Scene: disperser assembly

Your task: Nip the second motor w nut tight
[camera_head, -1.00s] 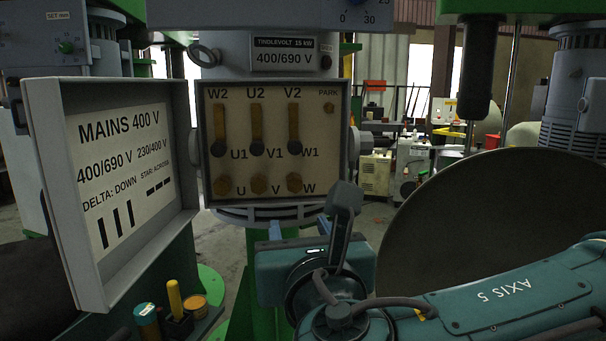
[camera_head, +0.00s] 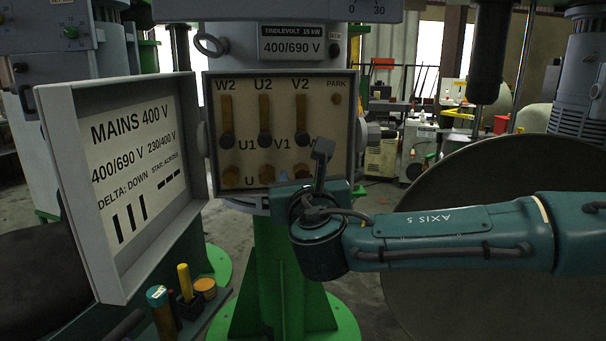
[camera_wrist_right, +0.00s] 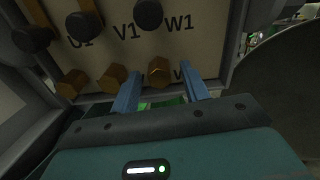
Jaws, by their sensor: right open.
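The brass W nut (camera_head: 304,170) sits at the right end of the bottom row in the open terminal box (camera_head: 355,125), partly hidden by my right wrist. In the right wrist view the W nut (camera_wrist_right: 159,70) shows just beyond and between the blue fingertips. My right gripper (camera_head: 291,181) is open below the bottom row; its fingers (camera_wrist_right: 158,88) are spread apart, empty, and I see no contact with the nut. The U nut (camera_head: 230,176) and V nut (camera_head: 266,173) are to its left. Three brass links (camera_head: 264,120) stand upright above. My left gripper is not in view.
The box's open cover (camera_head: 190,185), with a printed wiring label, stands out at the left. A small tray with a yellow-handled tool (camera_head: 184,280) and an orange-lidded tub (camera_head: 205,287) is at lower left. A large dark disc (camera_head: 460,220) stands right, behind my arm.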

